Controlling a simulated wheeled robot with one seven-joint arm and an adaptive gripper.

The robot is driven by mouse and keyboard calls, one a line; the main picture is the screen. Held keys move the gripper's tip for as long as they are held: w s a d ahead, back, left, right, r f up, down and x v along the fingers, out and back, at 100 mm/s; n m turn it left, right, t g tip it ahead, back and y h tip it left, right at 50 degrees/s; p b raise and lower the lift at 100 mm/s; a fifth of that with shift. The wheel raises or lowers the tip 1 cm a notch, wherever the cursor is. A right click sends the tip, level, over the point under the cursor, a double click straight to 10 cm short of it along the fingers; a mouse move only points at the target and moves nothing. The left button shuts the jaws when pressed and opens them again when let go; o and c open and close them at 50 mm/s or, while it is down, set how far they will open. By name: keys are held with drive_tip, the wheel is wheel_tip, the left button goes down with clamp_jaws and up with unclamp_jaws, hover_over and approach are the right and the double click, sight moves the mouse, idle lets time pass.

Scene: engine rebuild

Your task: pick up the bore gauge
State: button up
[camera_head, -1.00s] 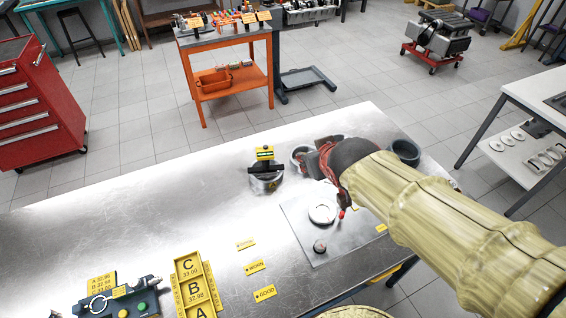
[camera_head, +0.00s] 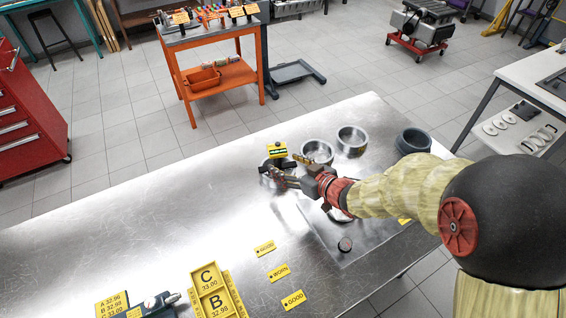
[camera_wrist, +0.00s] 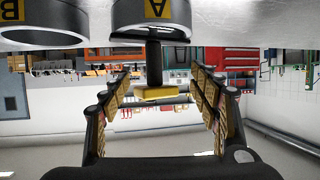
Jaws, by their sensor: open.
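My gripper (camera_head: 276,178) reaches in from the right, close to the gauge. In the wrist view my gripper (camera_wrist: 160,80) is open, one finger on each side of the gauge, with gaps to both. Contact is not visible. My gripper partly hides the gauge's ring in the head view.
Two metal rings (camera_head: 318,152) (camera_head: 351,139) and a dark round container (camera_head: 413,141) stand to the right. A grey mat (camera_head: 370,238) lies under my arm. The bench's left part is clear.

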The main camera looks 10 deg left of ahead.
sight(280, 159)
drive_tip(key=shift+w+d+b+x, duration=0.15)
drive_tip(key=shift+b+x, duration=0.4)
drive_tip(key=shift+x, duration=1.05)
drive_tip(key=shift+w+d+b+x, duration=0.15)
drive_tip(key=shift+b+x, duration=0.35)
drive_tip(key=shift+x, duration=1.05)
drive_tip(key=shift+r, duration=0.1)
drive_tip(key=shift+c, duration=0.9)
drive_tip(key=c, duration=0.7)
clamp_jaws()
drive_tip(key=shift+w+a+r, duration=0.1)
